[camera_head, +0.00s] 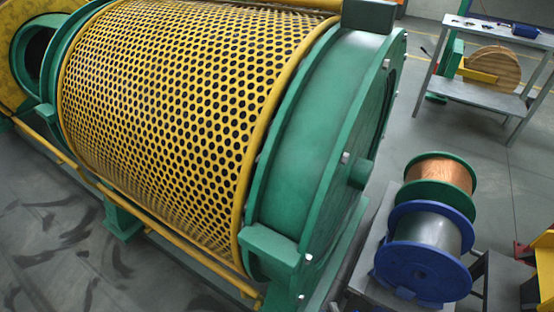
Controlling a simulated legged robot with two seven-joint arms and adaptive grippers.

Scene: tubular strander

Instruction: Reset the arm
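Neither of my grippers nor any part of my arms shows in the head view. The tubular strander fills the left and middle of the view. Its yellow perforated guard (180,110) curves over the drum, and its green end housing (315,150) faces right. What lies inside the guard is hidden.
A copper-wound spool with green flanges (440,177) and a blue-flanged spool (424,255) sit on a low grey stand at the lower right. A grey workbench (490,95) stands at the upper right, with a wooden reel (494,65) near it. Floor between them is clear.

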